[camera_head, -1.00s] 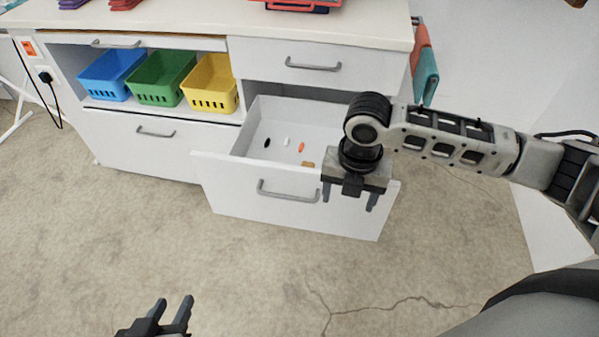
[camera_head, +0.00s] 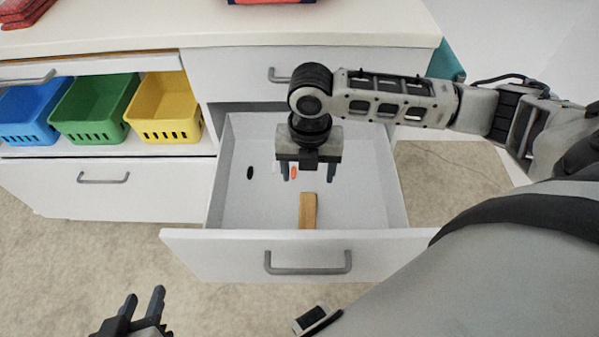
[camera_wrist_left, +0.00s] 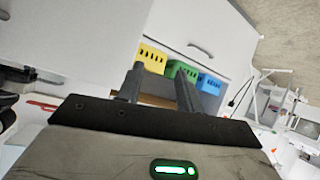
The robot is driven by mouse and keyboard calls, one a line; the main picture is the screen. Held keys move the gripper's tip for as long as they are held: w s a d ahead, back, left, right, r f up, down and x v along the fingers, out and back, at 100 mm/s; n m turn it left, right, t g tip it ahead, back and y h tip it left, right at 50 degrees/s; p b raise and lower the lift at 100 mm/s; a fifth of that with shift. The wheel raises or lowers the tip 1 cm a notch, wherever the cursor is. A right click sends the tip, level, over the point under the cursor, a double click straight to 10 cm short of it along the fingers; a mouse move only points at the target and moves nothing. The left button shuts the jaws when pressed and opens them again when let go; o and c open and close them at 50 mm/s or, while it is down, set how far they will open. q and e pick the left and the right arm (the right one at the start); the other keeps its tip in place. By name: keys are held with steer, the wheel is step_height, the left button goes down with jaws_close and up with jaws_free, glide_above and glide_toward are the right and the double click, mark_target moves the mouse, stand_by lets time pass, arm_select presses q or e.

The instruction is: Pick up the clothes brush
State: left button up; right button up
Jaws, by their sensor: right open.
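A brown wooden piece, which looks like the clothes brush (camera_head: 308,211), lies in the open white drawer (camera_head: 235,203), lengthwise toward the drawer front. Its far end is near my right gripper's fingers in the picture; any bristles are hidden. My right gripper (camera_head: 308,173) points down over the drawer, open and empty, just beyond the brush in the picture. Its height above the drawer floor is hard to tell. My left gripper (camera_head: 144,298) is open and empty, low in front of the cabinet. Its parted fingers also show in the left wrist view (camera_wrist_left: 158,78).
A black item (camera_head: 250,172), an orange item (camera_head: 294,172) and a partly hidden white item lie farther back in the drawer. The drawer walls and front panel (camera_head: 210,262) surround the brush. Blue, green and yellow baskets (camera_head: 172,134) stand on the left shelf. A countertop overhangs behind.

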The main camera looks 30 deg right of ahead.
steer(key=b, duration=0.3)
glide_above(307, 217)
step_height(307, 217, down, 4)
steer(key=f+b, duration=0.1)
steer(key=f, duration=0.4)
steer(key=f+b, duration=0.2)
steer(key=f, duration=0.3)
steer(key=shift+s+a, duration=0.1)
steer(key=shift+a, duration=0.1)
steer(key=shift+f, duration=0.5)
steer(key=shift+d+f+b, duration=0.1)
steer(key=shift+f+b, duration=0.35)
steer(key=shift+f, duration=0.1)
step_height(307, 217, down, 4)
steer(key=shift+d+r+b, duration=0.15)
steer(key=shift+b, duration=0.6)
steer(key=shift+f, duration=0.25)
steer(key=shift+r, duration=0.1)
arm_select(q)
step_height(307, 217, down, 11)
steer(key=w+d+g+h, duration=0.1)
steer(key=d, duration=0.1)
steer(key=shift+w+d+r+m, duration=0.15)
steer(key=shift+d+m, duration=0.25)
arm_select(e)
steer(key=c, duration=1.1)
